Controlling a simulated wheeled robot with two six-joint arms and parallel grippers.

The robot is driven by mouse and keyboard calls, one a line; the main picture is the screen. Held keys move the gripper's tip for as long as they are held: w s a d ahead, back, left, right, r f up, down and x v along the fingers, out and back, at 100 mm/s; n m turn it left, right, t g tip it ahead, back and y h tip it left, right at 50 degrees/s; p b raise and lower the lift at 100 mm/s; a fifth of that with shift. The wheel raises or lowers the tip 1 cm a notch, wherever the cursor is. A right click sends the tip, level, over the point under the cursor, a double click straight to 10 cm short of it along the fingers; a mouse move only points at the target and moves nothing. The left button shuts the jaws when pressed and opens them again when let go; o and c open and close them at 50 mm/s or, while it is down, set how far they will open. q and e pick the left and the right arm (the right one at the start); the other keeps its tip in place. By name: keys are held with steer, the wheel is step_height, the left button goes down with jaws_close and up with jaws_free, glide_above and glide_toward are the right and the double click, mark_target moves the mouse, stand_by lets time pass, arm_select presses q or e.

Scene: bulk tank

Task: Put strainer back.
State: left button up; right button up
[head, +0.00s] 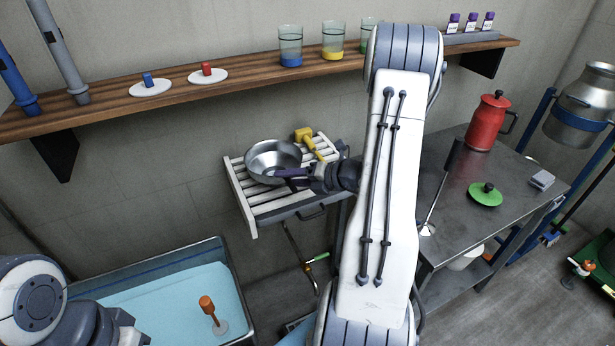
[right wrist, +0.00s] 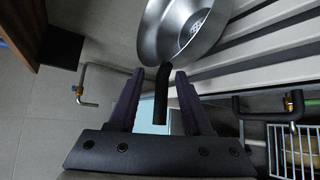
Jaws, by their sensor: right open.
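The strainer (head: 272,158) is a shiny metal bowl resting on a white slatted rack (head: 247,205) against the wall. In the right wrist view the strainer (right wrist: 172,30) shows small holes in its bottom and a dark handle pointing towards me. My right gripper (head: 290,178) is at the near right side of the bowl. In the right wrist view the open right gripper (right wrist: 160,74) has one purple finger on each side of the handle, with gaps visible. My left arm is at the lower left, and its gripper (head: 128,328) shows only in part.
A yellow tool (head: 306,138) lies on the rack beside the bowl. A wooden shelf (head: 235,82) with beakers runs above. A steel table (head: 465,222) at right holds a red jug (head: 488,122) and a green lid (head: 485,195). A blue basin (head: 170,295) is below left.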

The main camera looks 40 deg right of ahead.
steer(key=v, duration=1.1)
steer(key=s+a+r+n+g+y, duration=0.1)
steer(key=a+n+g+y, duration=0.1)
steer(key=a+n+g, duration=0.7)
steer(key=s+a+r+n+g+y, duration=0.1)
steer(key=a+n+g, duration=0.1)
steer(key=a+n, duration=1.2)
steer(key=s+a+n+h, duration=0.3)
steer(key=s+a+n, duration=0.3)
steer(key=n, duration=0.8)
steer(key=s+a+r+n+g+h, duration=0.1)
steer(key=s+a+n+h, duration=0.3)
steer(key=n, duration=1)
steer(key=s+a, duration=0.3)
steer(key=s, duration=0.1)
steer(key=shift+h, duration=0.3)
steer(key=shift+a, duration=0.1)
